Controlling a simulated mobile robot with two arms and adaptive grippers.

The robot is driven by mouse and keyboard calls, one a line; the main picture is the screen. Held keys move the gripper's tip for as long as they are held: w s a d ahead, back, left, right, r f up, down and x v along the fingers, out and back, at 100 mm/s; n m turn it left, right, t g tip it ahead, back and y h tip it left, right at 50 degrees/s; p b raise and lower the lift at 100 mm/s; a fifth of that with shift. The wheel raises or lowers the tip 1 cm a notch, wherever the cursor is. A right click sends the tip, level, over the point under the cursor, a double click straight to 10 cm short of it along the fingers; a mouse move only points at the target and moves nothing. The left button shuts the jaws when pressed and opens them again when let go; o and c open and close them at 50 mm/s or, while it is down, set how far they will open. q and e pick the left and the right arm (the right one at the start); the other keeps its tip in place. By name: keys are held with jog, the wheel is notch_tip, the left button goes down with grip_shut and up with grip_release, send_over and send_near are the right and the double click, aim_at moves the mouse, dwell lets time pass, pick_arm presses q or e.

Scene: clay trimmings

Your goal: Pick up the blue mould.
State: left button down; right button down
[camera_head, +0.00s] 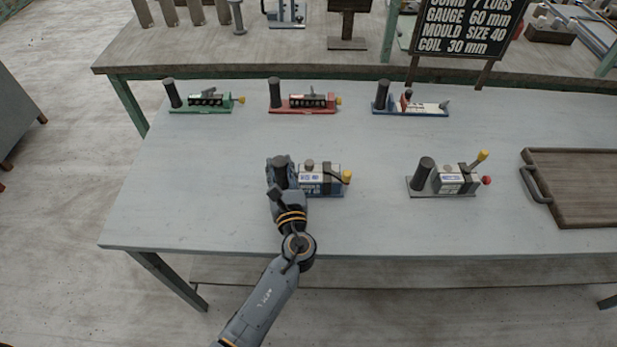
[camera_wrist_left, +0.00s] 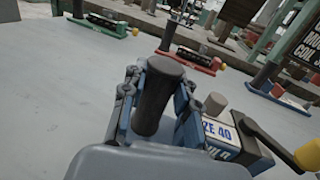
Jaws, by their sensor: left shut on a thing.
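The blue mould (camera_head: 312,187) stands at the front middle of the table, with a white label, a yellow knob and a black upright handle. In the left wrist view the blue mould (camera_wrist_left: 222,135) shows part of its label, "ZE 40". My left gripper (camera_head: 281,172) is shut on the black handle at the mould's left end. In the left wrist view the fingers of my left gripper (camera_wrist_left: 155,95) stand on both sides of the handle. I cannot tell any gap under the mould. My right gripper is not in view.
A green mould (camera_head: 205,107), a red mould (camera_head: 305,104) and a blue-and-white one (camera_head: 425,110) stand along the back. A sign (camera_head: 470,25) stands behind. The front left table is clear.

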aim_at(279, 162)
pick_arm(q)
jog(key=shift+r, duration=0.1)
jog(key=shift+r+p, duration=0.8)
notch_tip(279, 162, up, 2)
jog(key=shift+r+p, duration=0.15)
jog(key=shift+p, duration=1)
jog(key=s+d+r+p, duration=0.2)
jog(key=s+r+p, duration=0.7)
jog(key=s+p, duration=0.3)
jog(key=shift+w+a+f+b, duration=0.3)
jog(key=shift+w+f+b, duration=1.55)
jog(key=shift+b, duration=0.2)
jog(key=shift+w+a+f+b, duration=0.25)
jog(key=shift+w+f+b, duration=1.45)
jog(key=shift+f+b, duration=0.3)
jog(key=shift+w+a+f+b, duration=0.3)
jog(key=shift+w+f+b, duration=1.5)
jog(key=shift+b, duration=0.35)
jog(key=shift+r, duration=0.1)
jog(key=shift+w, duration=0.1)
